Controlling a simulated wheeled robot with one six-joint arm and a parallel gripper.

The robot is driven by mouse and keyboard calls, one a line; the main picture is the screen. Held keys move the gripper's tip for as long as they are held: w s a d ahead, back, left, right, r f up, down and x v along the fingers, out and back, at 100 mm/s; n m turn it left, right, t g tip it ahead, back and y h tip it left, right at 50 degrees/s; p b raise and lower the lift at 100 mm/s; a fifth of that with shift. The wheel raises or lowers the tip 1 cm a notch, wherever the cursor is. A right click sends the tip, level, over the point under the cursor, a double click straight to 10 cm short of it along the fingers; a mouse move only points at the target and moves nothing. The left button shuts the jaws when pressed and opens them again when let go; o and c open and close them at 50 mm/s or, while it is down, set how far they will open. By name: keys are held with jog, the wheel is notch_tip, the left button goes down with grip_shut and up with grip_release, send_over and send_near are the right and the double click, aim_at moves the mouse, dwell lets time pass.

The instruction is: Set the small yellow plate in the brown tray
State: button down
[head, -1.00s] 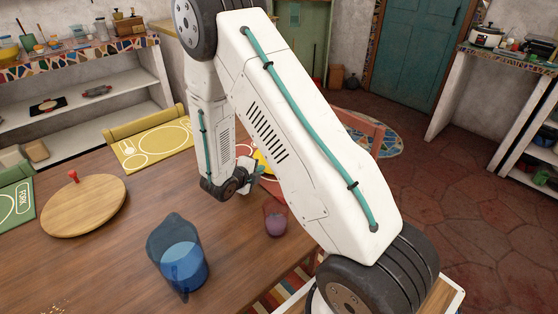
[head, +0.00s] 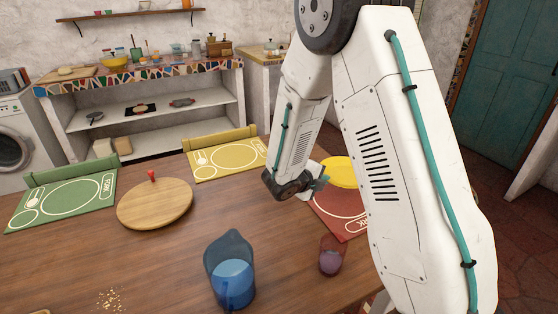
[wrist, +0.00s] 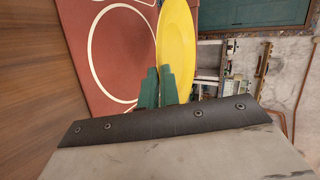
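The small yellow plate (head: 341,171) shows in the head view beside my gripper (head: 320,181), over the far part of a red placemat (head: 338,208). In the wrist view the plate (wrist: 177,45) is seen at a slant, with its near rim between the green fingertips of my gripper (wrist: 157,86). My gripper looks shut on that rim, and the plate appears raised off the placemat (wrist: 112,85). My arm hides part of the placemat and the table's right side. I see no brown tray in either view.
On the wooden table (head: 165,255) stand a blue pitcher (head: 232,278), a purple-filled cup (head: 331,262) and a round board with a red knob (head: 155,206). Green (head: 68,205) and yellow (head: 228,160) placemats lie at the far side. A mosaic-edged counter (head: 150,75) stands behind.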

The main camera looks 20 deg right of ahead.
jog(key=w+a+r+n+t+y, duration=0.3)
jog(key=w+a+r+n+y, duration=0.1)
jog(key=a, duration=0.3)
jog(key=w+a+r+n+t+y, duration=0.4)
jog(key=w+a+n, duration=0.1)
jog(key=a, duration=0.3)
jog(key=shift+r+n+t, duration=0.2)
jog(key=shift+n+t, duration=0.1)
jog(key=shift+n, duration=0.5)
